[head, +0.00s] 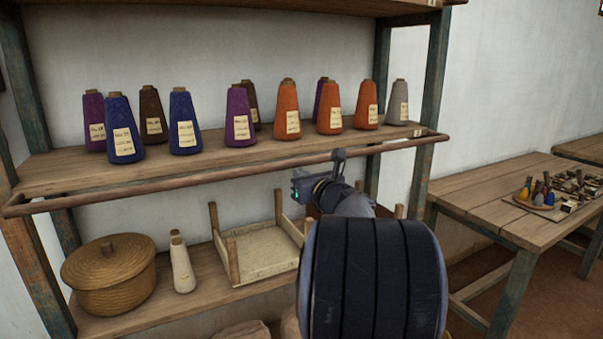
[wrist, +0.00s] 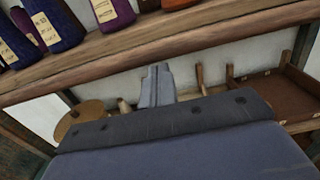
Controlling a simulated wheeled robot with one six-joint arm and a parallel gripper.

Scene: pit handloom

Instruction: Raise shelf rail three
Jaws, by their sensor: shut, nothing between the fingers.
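A brown wooden rail (head: 200,178) runs along the front of the middle shelf, with bent ends at the left and right posts. It sits low, near the level of the shelf board's front edge. In the wrist view the rail (wrist: 200,48) crosses the upper part on a slant. No number on it is readable. My gripper (head: 339,155) is at the rail's right half and overlaps it in the head view; I cannot tell whether they touch. In the wrist view the gripper's grey fingers (wrist: 157,84) are together and empty, below the rail.
Several yarn cones (head: 240,115) stand on the middle shelf (head: 60,170) behind the rail. Below are a lidded basket (head: 108,275), a pale cone (head: 181,262) and a tray with corner posts (head: 262,250). A table (head: 480,195) with small items stands at right.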

